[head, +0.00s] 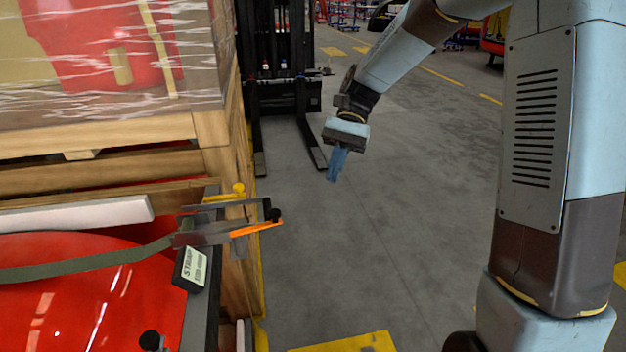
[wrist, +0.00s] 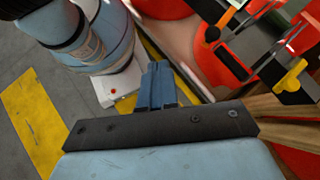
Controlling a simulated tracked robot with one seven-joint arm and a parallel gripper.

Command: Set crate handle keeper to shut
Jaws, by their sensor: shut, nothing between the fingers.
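The wooden crate (head: 215,165) fills the left of the head view. At its near corner sit metal latch bars (head: 215,232) with an orange-tipped lever (head: 258,229) sticking out to the right, and a yellow knobbed piece (head: 238,190) just behind. The yellow piece also shows at the upper right of the wrist view (wrist: 292,76). I cannot tell which of these is the handle keeper, nor its state. My gripper (head: 334,177) points down over open floor, right of the crate and apart from it. Its blue fingers (wrist: 158,72) are together and empty.
Grey floor (head: 370,230) is clear between the crate and my arm.

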